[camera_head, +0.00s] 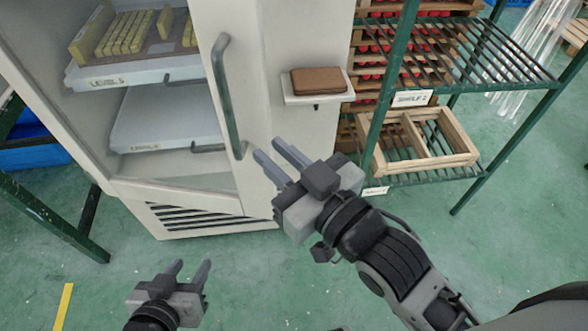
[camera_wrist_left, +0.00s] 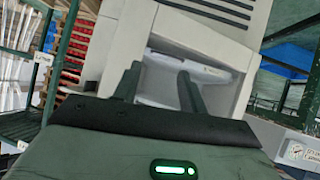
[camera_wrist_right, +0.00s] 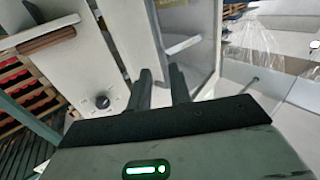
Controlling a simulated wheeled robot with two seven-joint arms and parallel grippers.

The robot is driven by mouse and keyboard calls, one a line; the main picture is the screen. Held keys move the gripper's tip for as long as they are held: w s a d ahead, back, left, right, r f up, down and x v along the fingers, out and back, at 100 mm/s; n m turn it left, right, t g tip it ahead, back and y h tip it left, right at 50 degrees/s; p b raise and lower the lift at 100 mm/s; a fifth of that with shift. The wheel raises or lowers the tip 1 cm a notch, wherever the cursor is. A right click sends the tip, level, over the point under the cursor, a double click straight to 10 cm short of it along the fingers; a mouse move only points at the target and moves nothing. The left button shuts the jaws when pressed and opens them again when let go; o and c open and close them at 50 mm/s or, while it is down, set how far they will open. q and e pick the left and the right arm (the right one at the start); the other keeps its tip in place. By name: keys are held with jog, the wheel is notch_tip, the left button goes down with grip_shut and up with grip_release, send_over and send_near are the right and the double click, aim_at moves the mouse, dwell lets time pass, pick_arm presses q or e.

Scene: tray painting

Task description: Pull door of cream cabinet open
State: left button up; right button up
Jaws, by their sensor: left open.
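The cream cabinet (camera_head: 275,105) stands at the upper left to middle of the head view. Its glass door (camera_head: 180,195) looks shut, with shelves showing through it. A grey vertical bar handle (camera_head: 222,85) is on the door's right side. My right gripper (camera_head: 267,148) is open and empty, its fingertips just right of the handle's lower end; no contact is clear. Its fingers show apart in the right wrist view (camera_wrist_right: 163,75), facing the cabinet. My left gripper (camera_head: 190,263) is open and empty, low in front of the cabinet's vented base.
A brown block (camera_head: 318,80) lies on a small ledge (camera_head: 317,97) on the cabinet's right panel. A green rack (camera_head: 395,85) with a wooden crate (camera_head: 457,141) stands at right. A green frame (camera_head: 60,225) stands at left.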

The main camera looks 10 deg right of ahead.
jog(key=shift+v, duration=1.7)
